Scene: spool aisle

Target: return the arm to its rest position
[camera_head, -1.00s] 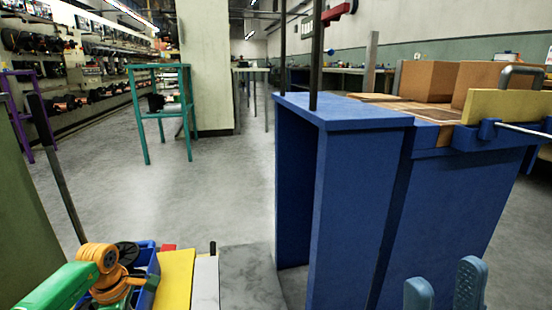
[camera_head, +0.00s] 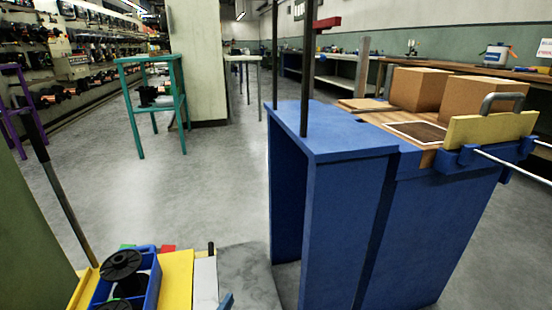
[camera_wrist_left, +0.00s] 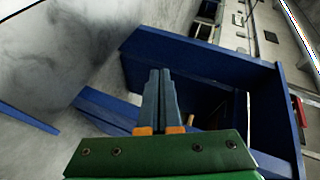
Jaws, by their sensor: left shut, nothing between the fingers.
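My left gripper shows only as a small blue fingertip (camera_head: 226,301) at the bottom edge of the head view. In the left wrist view the left gripper (camera_wrist_left: 161,72) has its two blue-grey fingers side by side, shut and empty. Its green palm and orange finger bases show below them. Blue panels lie beyond the fingers in that view; I cannot tell how far off. My right gripper is not in view.
A tall blue stand (camera_head: 345,220) fills the centre right. It adjoins a bench with cardboard boxes (camera_head: 418,88) and a yellow block (camera_head: 490,128). A blue bin (camera_head: 151,290) with black spools (camera_head: 122,264) is at lower left. A teal frame (camera_head: 128,105) stands behind; grey floor between is open.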

